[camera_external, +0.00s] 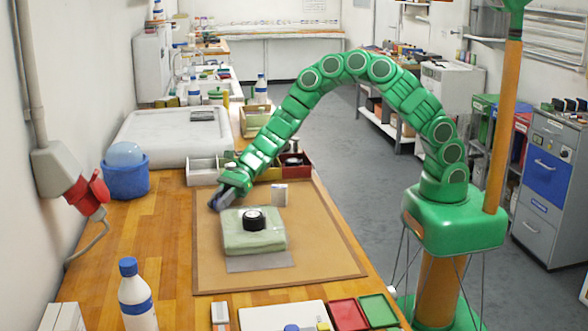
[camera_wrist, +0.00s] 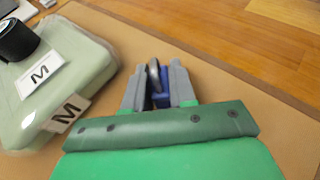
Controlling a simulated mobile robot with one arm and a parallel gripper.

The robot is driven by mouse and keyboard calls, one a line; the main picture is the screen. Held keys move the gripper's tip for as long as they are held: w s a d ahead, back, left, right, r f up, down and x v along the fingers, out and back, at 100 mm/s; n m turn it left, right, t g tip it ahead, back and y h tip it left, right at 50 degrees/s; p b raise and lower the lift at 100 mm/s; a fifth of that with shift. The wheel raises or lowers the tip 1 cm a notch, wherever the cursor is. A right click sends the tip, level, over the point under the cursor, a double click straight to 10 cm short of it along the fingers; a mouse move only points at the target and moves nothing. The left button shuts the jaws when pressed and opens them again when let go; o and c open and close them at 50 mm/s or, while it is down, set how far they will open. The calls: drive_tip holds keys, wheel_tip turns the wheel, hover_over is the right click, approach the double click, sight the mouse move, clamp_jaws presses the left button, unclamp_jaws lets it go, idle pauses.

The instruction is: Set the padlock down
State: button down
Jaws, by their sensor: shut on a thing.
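The padlock (camera_wrist: 161,99) has a blue body and a dark shackle. My gripper (camera_wrist: 158,82) is shut on it in the wrist view, with a grey finger on each side. In the external view my gripper (camera_external: 217,201) is low over the back left part of the brown mat (camera_external: 325,262), behind and left of a pale green folded garment (camera_external: 240,239). The padlock cannot be made out clearly there. I cannot tell whether it touches the mat.
Open trays (camera_external: 203,172) line the mat's back. The mat's right side is clear.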

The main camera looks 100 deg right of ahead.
drive_tip(key=shift+f, duration=0.1)
drive_tip(key=c, duration=0.9)
unclamp_jaws()
